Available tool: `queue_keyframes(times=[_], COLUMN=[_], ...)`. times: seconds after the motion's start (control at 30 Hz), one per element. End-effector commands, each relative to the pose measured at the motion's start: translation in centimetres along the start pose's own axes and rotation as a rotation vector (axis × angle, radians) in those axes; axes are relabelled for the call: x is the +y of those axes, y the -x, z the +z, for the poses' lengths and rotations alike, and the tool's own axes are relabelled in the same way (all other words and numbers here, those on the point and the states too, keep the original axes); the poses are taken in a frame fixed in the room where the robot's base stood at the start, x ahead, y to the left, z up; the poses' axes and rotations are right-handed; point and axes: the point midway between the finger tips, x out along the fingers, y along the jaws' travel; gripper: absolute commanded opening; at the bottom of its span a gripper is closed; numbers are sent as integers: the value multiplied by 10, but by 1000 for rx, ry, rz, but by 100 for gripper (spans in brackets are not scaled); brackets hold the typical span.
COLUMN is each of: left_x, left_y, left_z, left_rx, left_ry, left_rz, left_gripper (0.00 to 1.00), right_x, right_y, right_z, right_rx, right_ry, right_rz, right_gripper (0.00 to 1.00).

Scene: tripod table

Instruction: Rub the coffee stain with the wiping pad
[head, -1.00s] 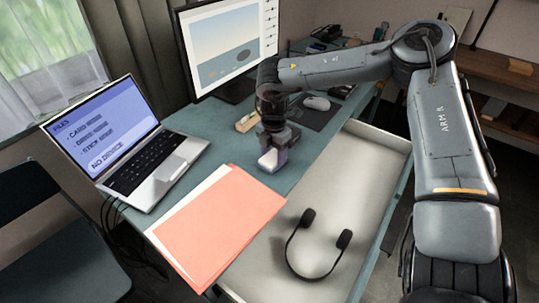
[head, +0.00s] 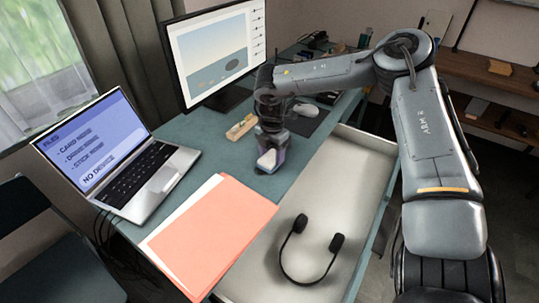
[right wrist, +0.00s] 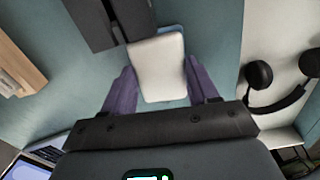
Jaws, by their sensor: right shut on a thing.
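My right gripper (head: 270,156) is low over the teal desk, between the monitor and the red folder. It is shut on the white wiping pad (head: 266,160). In the right wrist view the pad (right wrist: 156,66) sits between the two purple fingers of the gripper (right wrist: 162,84). I cannot tell whether the pad touches the desk. No coffee stain can be made out on the visible desk surface; any part under the pad and gripper is hidden. My left gripper is not in view.
A laptop (head: 131,162) stands at the left and a red folder (head: 212,232) lies near the front. A small wooden holder (head: 240,127) and a monitor (head: 213,50) are behind the gripper. A headset (head: 308,252) lies in the open pale drawer (head: 345,172) to the right.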

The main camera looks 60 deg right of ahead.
Motion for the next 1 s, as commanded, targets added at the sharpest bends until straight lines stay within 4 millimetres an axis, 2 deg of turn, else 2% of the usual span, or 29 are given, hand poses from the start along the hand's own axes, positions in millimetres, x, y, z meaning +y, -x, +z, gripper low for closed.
queue_keyframes(times=[0.17, 0.5, 0.83, 1.0], left_x=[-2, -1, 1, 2], left_y=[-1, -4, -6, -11], left_z=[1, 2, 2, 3], left_rx=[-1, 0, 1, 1], left_ry=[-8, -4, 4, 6], left_rz=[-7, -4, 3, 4], left_gripper=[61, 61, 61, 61], right_x=[-1, -3, -5, -6], right_y=[-1, 1, 1, 0], right_z=[-2, -30, -42, -55], right_rx=[-7, -5, -4, -5], right_ry=[-5, -4, -3, -2], right_rz=[-2, -1, -1, -2], right_gripper=[30, 30, 30, 30])
